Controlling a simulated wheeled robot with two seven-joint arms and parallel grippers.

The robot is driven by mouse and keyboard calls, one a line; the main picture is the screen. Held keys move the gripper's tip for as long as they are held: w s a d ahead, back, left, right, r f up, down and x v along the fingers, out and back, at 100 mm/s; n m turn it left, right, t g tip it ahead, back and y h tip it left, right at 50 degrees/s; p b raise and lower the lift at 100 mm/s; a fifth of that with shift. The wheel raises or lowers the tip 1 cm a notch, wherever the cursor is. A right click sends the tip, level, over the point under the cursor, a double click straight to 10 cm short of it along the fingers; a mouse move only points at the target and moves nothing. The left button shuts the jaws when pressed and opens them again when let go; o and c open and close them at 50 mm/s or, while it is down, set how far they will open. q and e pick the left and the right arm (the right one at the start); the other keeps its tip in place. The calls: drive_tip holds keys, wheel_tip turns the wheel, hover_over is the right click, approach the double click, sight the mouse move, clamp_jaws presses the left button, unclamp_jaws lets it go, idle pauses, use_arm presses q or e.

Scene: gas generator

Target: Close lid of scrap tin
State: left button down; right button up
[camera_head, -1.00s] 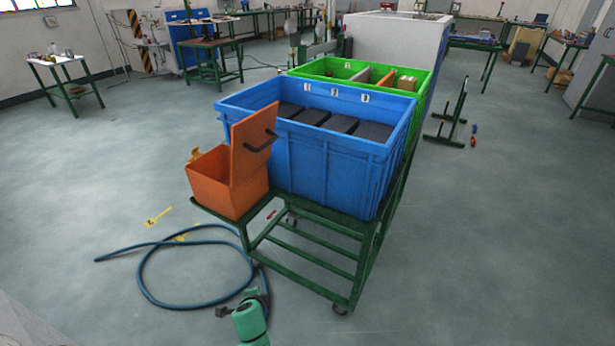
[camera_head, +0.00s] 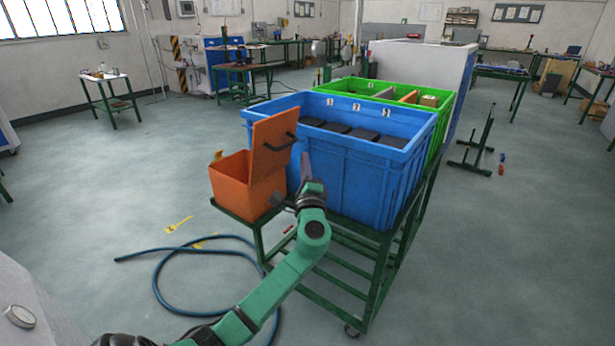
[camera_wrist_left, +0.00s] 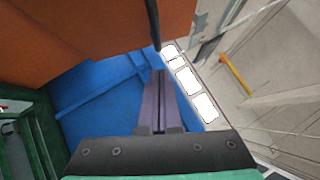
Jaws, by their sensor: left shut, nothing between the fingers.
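The orange scrap tin (camera_head: 247,190) stands on the near left end of a green trolley. Its lid (camera_head: 270,143) is open and stands up, with a black handle (camera_head: 279,147) on the side facing the blue crate. My left gripper (camera_head: 305,160) is shut and empty just right of the tin, between the lid and the crate's near wall. In the left wrist view my shut fingers (camera_wrist_left: 159,80) point past the large orange lid (camera_wrist_left: 95,35), with part of the black handle (camera_wrist_left: 153,22) close ahead. I cannot tell whether they touch. My right gripper is not in view.
The blue crate (camera_head: 345,185) stands close right of the tin, holding dark blocks. A green crate (camera_head: 437,110) is behind it. A blue hose (camera_head: 160,290) lies on the floor near the green trolley (camera_head: 380,290). The floor to the left is open.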

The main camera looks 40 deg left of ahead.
use_arm(q)
drive_tip(key=a, duration=0.1)
drive_tip(key=a+r, duration=0.1)
drive_tip(key=a, duration=0.1)
drive_tip(key=shift+s+a+r+p, duration=0.1)
drive_tip(key=shift+a+r+p, duration=0.15)
drive_tip(key=shift+p, duration=0.1)
drive_tip(key=shift+d, duration=0.1)
